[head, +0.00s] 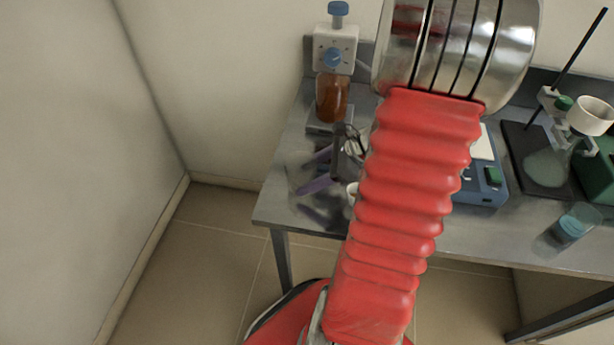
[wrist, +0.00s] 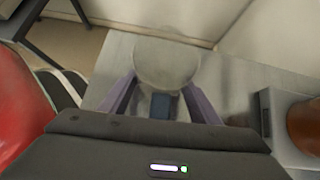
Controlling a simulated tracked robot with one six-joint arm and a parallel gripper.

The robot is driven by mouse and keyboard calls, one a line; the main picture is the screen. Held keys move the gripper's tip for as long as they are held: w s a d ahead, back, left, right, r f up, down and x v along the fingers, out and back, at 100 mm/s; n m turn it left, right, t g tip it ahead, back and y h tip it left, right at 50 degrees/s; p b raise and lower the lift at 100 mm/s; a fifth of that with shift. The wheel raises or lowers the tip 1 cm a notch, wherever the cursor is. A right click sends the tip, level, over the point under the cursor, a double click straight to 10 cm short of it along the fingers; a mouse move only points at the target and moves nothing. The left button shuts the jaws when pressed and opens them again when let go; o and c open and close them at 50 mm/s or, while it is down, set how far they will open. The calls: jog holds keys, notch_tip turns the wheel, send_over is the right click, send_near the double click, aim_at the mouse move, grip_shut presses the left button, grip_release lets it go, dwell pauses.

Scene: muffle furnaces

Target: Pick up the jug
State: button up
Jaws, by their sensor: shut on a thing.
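The jug (wrist: 167,62) shows in the wrist view as a pale, greyish, see-through round vessel between my two purple fingers. My gripper (wrist: 160,95) is shut on it, one finger along each side. In the head view my gripper (head: 312,172) is over the left end of the metal table, with its fingers pointing left. The jug is hard to make out there against the grey surface. I cannot tell whether its base touches the table.
A dispenser bottle with brown liquid (head: 332,98) stands behind my gripper on the metal table (head: 410,225). My red arm hides the table's middle. The left floor is clear.

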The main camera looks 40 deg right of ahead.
jog(key=shift+r, duration=0.15)
notch_tip(320, 180, up, 10)
dwell(0.7)
jog(key=shift+w, duration=0.1)
dwell(0.4)
jog(key=w+a+f+m+t+h, duration=0.1)
jog(key=w+a, duration=0.4)
jog(key=w, duration=0.2)
jog(key=w+a+f+m, duration=0.1)
jog(key=w+a, duration=0.3)
jog(key=w, duration=0.3)
jog(key=w+a+m+h, duration=0.1)
jog(key=w+a, duration=0.2)
jog(key=a, duration=0.3)
jog(key=w+a+f+m+h, duration=0.1)
jog(key=w+a, duration=0.2)
jog(key=a, duration=0.3)
jog(key=shift+w+a+f+m+t, duration=0.15)
jog(key=shift+w+a+m+t, duration=0.2)
jog(key=shift+w+m+t, duration=0.05)
